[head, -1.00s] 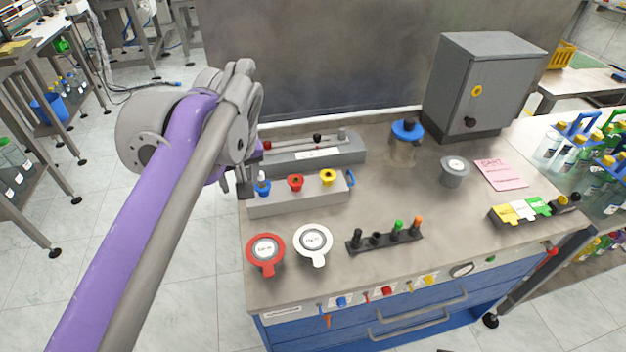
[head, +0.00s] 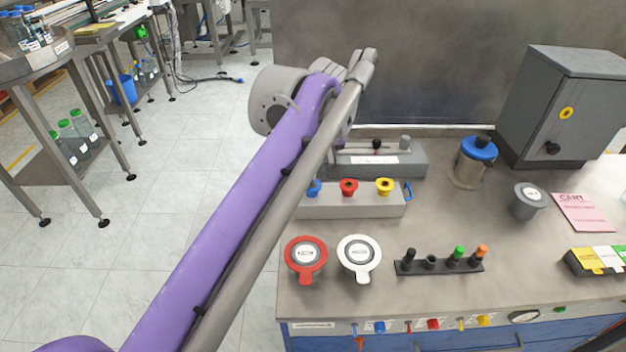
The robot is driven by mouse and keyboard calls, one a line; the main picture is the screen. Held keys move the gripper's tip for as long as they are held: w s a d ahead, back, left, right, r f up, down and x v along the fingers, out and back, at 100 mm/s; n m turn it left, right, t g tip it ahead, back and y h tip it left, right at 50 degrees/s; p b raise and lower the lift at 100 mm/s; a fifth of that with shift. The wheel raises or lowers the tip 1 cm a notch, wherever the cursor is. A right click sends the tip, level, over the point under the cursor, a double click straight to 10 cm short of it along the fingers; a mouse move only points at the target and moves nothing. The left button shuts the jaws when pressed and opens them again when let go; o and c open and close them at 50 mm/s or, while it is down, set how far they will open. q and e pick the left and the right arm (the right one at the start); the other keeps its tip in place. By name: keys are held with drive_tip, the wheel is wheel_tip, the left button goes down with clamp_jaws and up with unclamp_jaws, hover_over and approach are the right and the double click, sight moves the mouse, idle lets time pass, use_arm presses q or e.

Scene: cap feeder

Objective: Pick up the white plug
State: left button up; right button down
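A grey block (head: 350,206) carries a blue socket (head: 314,188), a red socket (head: 348,187) and a yellow socket (head: 384,186). My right gripper is not in the picture.
A black rack (head: 440,268) holds several small pegs. A blue-topped jar (head: 474,163) and a grey cabinet (head: 560,105) stand behind.

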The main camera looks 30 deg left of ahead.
sight(312, 171)
use_arm(q)
drive_tip(key=x, duration=0.3)
drive_tip(key=shift+w+a+f+b, duration=0.1)
drive_tip(key=shift+b, duration=0.25)
clamp_jaws()
